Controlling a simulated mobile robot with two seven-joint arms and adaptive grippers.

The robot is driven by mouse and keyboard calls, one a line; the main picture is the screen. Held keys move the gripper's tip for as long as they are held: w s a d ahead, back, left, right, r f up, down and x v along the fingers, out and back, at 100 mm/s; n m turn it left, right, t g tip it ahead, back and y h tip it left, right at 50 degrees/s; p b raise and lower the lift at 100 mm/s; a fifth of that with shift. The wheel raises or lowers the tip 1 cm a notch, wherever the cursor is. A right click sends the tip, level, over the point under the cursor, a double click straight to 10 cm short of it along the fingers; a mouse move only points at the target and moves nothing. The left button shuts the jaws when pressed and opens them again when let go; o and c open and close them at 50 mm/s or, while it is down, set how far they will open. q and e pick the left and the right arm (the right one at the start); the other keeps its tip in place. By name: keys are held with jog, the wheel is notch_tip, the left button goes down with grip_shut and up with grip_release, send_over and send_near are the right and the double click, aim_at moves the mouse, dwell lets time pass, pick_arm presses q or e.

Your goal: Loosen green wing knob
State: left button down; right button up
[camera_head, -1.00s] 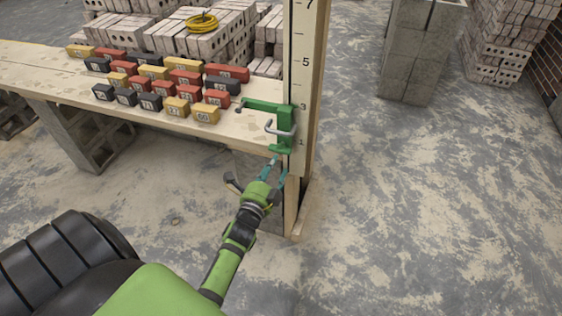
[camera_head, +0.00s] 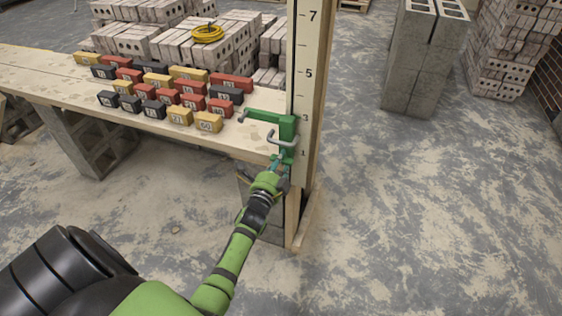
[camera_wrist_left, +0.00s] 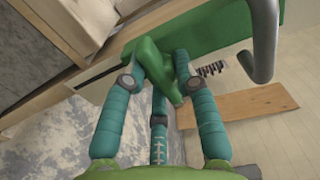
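A green clamp (camera_head: 287,130) with a grey bent handle (camera_head: 279,138) sits at the bench's right end, against the upright measuring board. In the left wrist view, the green wing knob (camera_wrist_left: 151,66) is close in front of my palm. My left gripper (camera_head: 281,166) reaches up from below to the underside of the clamp. In the left wrist view, its teal fingers (camera_wrist_left: 161,62) stand on both sides of the knob, with a third finger below. The fingertips are at the knob or very near it; I cannot tell whether they press on it. My right gripper is not in view.
The wooden bench (camera_head: 40,75) carries several numbered red, yellow and black blocks. The upright measuring board (camera_head: 306,90) stands right beside the clamp. Concrete blocks (camera_head: 95,145) support the bench. The floor to the right is clear up to a grey block stack (camera_head: 415,60).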

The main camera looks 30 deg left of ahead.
pick_arm(q)
jog(key=shift+r, duration=0.2)
jog(key=n, duration=0.3)
jog(key=shift+w+r+n+p, duration=0.1)
jog(key=shift+r+n+p, duration=0.05)
jog(key=shift+n+p, duration=0.2)
jog(key=n+p, duration=0.1)
jog(key=n, duration=0.4)
jog(key=shift+r+n, duration=0.1)
jog(key=shift+n, duration=0.15)
jog(key=n+p, duration=0.1)
jog(key=n, duration=0.3)
jog(key=shift+r, duration=0.1)
jog(key=shift+a+n, duration=0.15)
jog(key=shift+n, duration=2.15)
jog(key=c, duration=1)
grip_release()
jog(key=shift+c, duration=0.2)
jog(key=shift+a, duration=0.1)
